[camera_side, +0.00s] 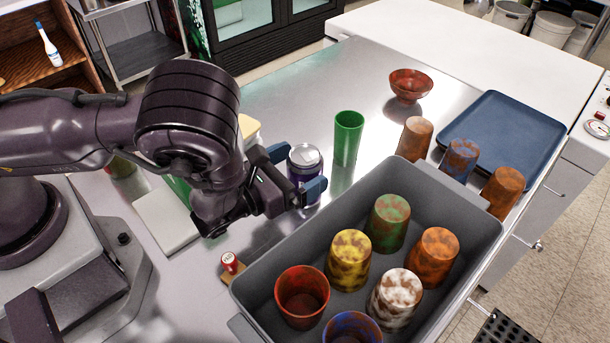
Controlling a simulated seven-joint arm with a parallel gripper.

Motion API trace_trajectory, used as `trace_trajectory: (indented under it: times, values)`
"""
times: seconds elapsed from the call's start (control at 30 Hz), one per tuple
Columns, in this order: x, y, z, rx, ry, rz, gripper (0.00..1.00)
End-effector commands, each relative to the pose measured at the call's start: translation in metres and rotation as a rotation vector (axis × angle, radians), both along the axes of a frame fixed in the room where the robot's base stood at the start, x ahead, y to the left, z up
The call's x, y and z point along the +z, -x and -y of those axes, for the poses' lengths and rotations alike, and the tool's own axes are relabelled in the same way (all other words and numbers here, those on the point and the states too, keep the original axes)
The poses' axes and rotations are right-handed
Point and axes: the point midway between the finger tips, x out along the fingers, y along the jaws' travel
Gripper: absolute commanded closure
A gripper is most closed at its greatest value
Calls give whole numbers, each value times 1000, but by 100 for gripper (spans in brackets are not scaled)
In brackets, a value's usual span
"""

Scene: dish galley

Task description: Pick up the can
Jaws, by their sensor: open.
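The can (304,162) stands upright on the metal counter, with a silver top and a dark purple-blue side. My gripper (297,171) is open, with its blue-tipped fingers on either side of the can. One finger shows at the can's back left and the other at its front right. The lower part of the can is partly hidden by the near finger. I cannot tell whether either finger touches it.
A green cup (348,138) stands close to the can's right. A grey bin (255,284) with several stained cups is in front. A red bowl (409,86) and a blue tray (510,125) are farther right. A small red-and-white item (230,262) sits front left.

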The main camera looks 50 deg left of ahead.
Motion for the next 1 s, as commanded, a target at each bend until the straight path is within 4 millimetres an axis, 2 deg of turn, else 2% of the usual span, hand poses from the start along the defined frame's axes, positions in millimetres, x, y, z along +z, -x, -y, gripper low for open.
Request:
trace_trajectory:
  times: [0.13, 0.37, 0.4, 0.6, 0.67, 0.7, 1.0]
  values:
    - [0, -15, 1, 1, 1, 1, 1]
    - [0, -17, 1, 0, 0, 0, 1]
    - [0, -17, 2, 0, 0, 0, 3]
    - [0, -17, 1, 0, 0, 0, 49]
    - [0, -17, 1, 0, 0, 0, 63]
    - [1, -17, 1, 0, 0, 3, 66]
    - [5, -17, 2, 1, 0, 4, 66]
